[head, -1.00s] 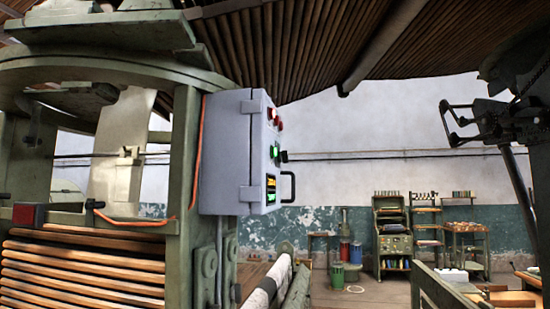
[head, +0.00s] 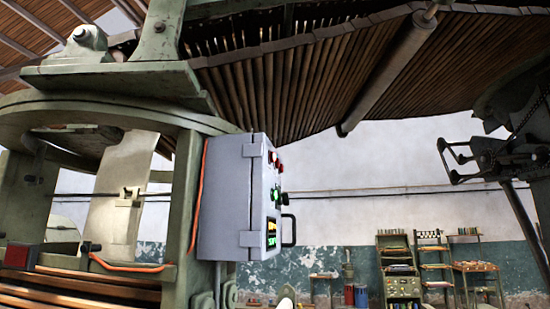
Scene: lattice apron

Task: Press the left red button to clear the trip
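A grey control box (head: 228,200) is mounted on the green machine frame, its front panel turned to the right and seen at a steep angle. Two red buttons sit near the top of the panel: the left red button (head: 272,157) and another red button (head: 279,168) beside it. Below them are green buttons (head: 275,197) and a small lit display (head: 271,232). A black handle (head: 290,230) sticks out at the panel's lower right.
The green machine frame (head: 180,205) with an orange cable (head: 199,195) fills the left. Dark machinery (head: 505,155) stands at the right edge. Shelves (head: 398,270) stand by the far wall. The space right of the box looks open.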

